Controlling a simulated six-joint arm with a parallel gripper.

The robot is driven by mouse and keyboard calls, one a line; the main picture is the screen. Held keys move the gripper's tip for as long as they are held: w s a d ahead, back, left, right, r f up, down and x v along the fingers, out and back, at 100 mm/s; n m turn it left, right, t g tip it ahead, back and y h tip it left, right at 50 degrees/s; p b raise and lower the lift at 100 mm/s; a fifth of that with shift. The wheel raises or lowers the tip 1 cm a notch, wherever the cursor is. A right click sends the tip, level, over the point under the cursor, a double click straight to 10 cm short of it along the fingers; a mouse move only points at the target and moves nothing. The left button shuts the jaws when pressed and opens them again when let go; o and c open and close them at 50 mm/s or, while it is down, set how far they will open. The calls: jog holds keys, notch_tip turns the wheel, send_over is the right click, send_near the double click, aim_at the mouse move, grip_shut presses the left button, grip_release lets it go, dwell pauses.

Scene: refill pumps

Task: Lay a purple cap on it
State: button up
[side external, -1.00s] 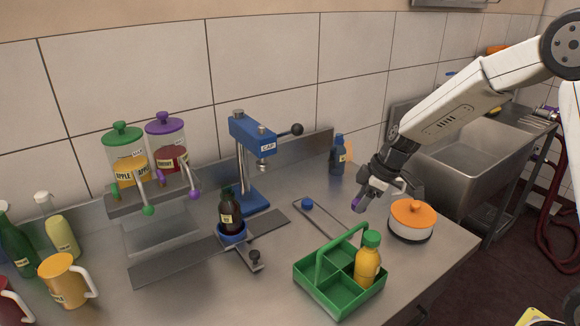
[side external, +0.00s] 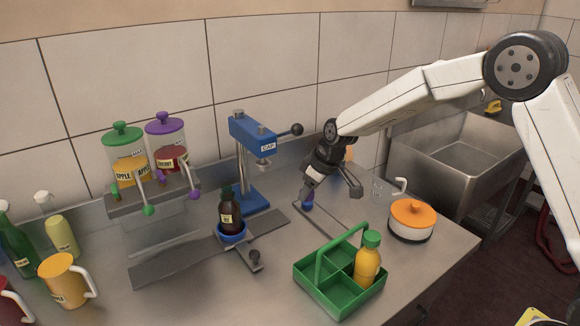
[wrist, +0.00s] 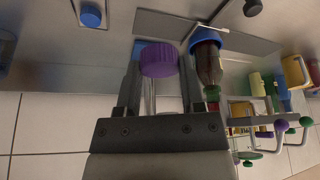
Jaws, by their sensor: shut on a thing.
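My gripper (side external: 309,186) is shut on a purple cap (wrist: 158,60), which sits between the two fingertips in the wrist view. In the side view the gripper points down near the blue knob (side external: 307,205) of the slide rail, right of the capping press (side external: 252,135). A dark bottle (side external: 231,215) stands upright in the blue cup holder (side external: 232,238), left of and apart from my gripper. The bottle (wrist: 208,66) and the blue holder (wrist: 205,37) also show in the wrist view, right of the cap.
A green caddy (side external: 341,293) with a yellow bottle (side external: 368,262) stands in front. An orange-lidded pot (side external: 411,221) is at the right. Two juice dispensers (side external: 146,165), a yellow mug (side external: 66,280) and other bottles stand at the left. The counter between holder and caddy is mostly clear.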

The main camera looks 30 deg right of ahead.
aim_at(229, 199)
jog(key=shift+m+h, duration=0.3)
jog(key=shift+m, duration=0.4)
jog(key=w+a+r, duration=0.1)
jog(key=w+a, duration=0.2)
jog(key=a, duration=0.1)
jog(key=w+a+r, duration=0.2)
jog(key=w+a, duration=0.2)
jog(key=a, duration=0.1)
jog(key=w+a+r, duration=0.2)
jog(key=w+a, duration=0.2)
jog(key=a, duration=0.1)
jog(key=shift+w+a+r, duration=0.1)
jog(key=shift+a+r, duration=0.1)
jog(key=shift+r, duration=0.05)
jog(key=shift+w+a+r+n, duration=0.3)
jog(key=shift+a+r+n, duration=0.1)
jog(key=shift+a+r, duration=0.15)
jog(key=shift+f, duration=0.15)
jog(key=shift+f, duration=1.35)
jog(key=shift+f, duration=1.1)
dwell(0.3)
jog(key=o, duration=1)
